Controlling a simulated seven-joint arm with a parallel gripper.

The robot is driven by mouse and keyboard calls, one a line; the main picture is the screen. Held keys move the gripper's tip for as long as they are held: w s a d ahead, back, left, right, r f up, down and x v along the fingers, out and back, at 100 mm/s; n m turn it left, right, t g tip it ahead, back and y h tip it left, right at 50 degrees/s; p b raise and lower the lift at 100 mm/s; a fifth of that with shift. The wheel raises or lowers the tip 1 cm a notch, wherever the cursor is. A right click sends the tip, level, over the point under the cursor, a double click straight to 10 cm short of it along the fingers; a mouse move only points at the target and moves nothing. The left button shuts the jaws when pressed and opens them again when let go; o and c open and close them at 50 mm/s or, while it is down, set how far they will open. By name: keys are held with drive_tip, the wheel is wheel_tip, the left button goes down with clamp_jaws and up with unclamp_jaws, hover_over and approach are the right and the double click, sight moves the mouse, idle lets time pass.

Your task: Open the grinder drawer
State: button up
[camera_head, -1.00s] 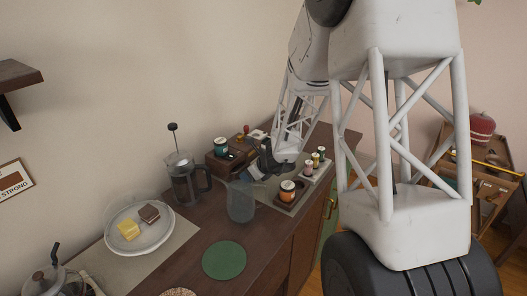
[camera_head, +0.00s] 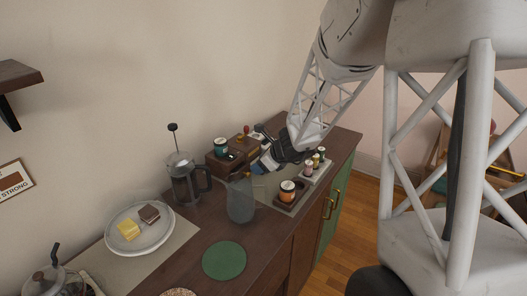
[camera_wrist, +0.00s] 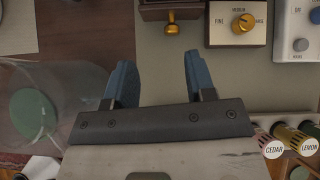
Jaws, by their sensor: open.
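The grinder (camera_head: 240,147), a small wooden box with a red-knobbed handle on top, stands at the back of the sideboard, partly hidden by my gripper. In the wrist view a wooden drawer front (camera_wrist: 150,13) with a brass knob (camera_wrist: 172,28) shows at the top edge; I cannot tell whether the drawer is fully shut. My gripper (camera_wrist: 160,78) is open and empty, its two blue fingers apart, pointing toward the knob with a gap left between. In the head view my gripper (camera_head: 258,164) is just in front of the grinder.
A clear jug (camera_head: 241,203) stands close beside my gripper. A dial panel (camera_wrist: 222,30) is right of the drawer. A French press (camera_head: 184,183) stands left.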

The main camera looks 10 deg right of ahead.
drive_tip(key=s+a+r+n+g, duration=0.1)
drive_tip(key=s+a+r+n, duration=0.1)
drive_tip(key=s+r+n, duration=1)
drive_tip(key=shift+s+r+h, duration=0.3)
drive_tip(key=shift+s+r, duration=1.6)
drive_tip(key=shift+s, duration=0.1)
drive_tip(key=shift+a, duration=0.1)
drive_tip(key=m+t, duration=0.1)
drive_tip(key=m, duration=1.3)
approach(243, 167)
drive_tip(key=s+f, duration=0.1)
drive_tip(key=s+d+f, duration=0.1)
drive_tip(key=shift+s+d+f, duration=0.3)
drive_tip(key=shift+d, duration=0.05)
drive_tip(key=shift+w+a+f, duration=0.1)
drive_tip(key=shift+f, duration=0.05)
drive_tip(key=shift+x, duration=3.7)
